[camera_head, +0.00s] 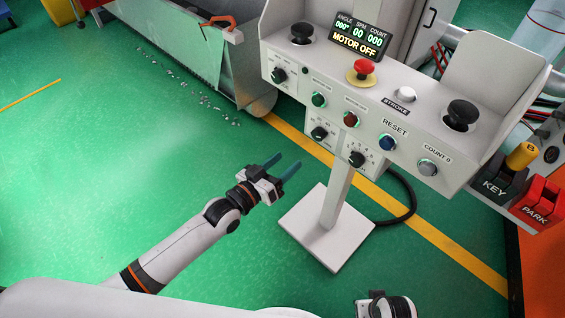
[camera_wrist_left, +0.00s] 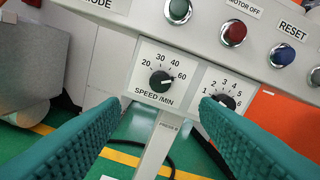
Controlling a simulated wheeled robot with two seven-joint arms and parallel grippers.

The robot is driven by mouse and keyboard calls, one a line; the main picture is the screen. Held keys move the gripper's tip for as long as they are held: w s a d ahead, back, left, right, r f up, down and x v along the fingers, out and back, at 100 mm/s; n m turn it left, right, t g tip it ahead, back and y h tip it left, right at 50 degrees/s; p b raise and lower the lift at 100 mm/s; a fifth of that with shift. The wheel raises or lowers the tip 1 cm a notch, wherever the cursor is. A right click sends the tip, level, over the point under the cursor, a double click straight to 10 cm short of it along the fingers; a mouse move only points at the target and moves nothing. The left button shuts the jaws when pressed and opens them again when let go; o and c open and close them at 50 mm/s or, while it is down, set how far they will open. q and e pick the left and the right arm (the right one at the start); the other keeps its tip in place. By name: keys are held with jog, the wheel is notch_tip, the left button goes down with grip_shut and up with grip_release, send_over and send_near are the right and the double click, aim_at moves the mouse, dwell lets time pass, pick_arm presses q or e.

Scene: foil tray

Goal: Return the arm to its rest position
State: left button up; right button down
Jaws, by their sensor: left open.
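My left arm (camera_head: 185,250) reaches in from the lower left in the head view. Its gripper (camera_head: 283,167) is open and empty, with two teal fingers apart, in front of and left of the control stand. In the left wrist view the teal fingers frame the lower part of the panel, with nothing between them. The speed dial (camera_wrist_left: 161,81) and another numbered dial (camera_wrist_left: 226,101) show beyond the fingertips. A white and dark piece of my right arm (camera_head: 388,306) shows at the bottom edge; its gripper is not seen.
The control panel (camera_head: 330,85) stands on a post with a white base plate (camera_head: 325,240). It carries a red mushroom button (camera_head: 363,67), black buttons and knobs. A black cable (camera_head: 405,190) loops beside the post. Green floor (camera_head: 100,170) is clear at left. KEY and PARK boxes stand right.

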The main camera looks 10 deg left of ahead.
dwell(0.3)
pick_arm(q)
jog(key=s+a+f+g+y, duration=0.3)
jog(key=s+f, duration=0.2)
jog(key=f, duration=0.3)
jog(key=s+a+f+g+y, duration=0.35)
jog(key=s+f, duration=0.25)
jog(key=f, duration=0.3)
jog(key=s+a+f+g+y+p, duration=0.1)
jog(key=s+a+f+g+p, duration=0.1)
jog(key=s, duration=0.8)
jog(key=s+a+f+g+y+p, duration=0.1)
jog(key=s+a+f+p, duration=0.3)
jog(key=s+p, duration=0.5)
jog(key=s+a+f+g+y+p, duration=0.1)
jog(key=s+a+f+g+p, duration=0.3)
jog(key=s, duration=0.9)
jog(key=shift+s+f+n+p, duration=0.25)
jog(key=shift+f+p, duration=0.55)
jog(key=shift+p, duration=0.4)
pick_arm(e)
jog(key=s+d+f, duration=0.1)
jog(key=s+f, duration=0.1)
jog(key=s, duration=0.7)
jog(key=s+d+f+g, duration=0.1)
jog(key=s+d+f, duration=0.1)
jog(key=s, duration=0.7)
jog(key=shift+s+g, duration=0.2)
jog(key=shift+g, duration=0.1)
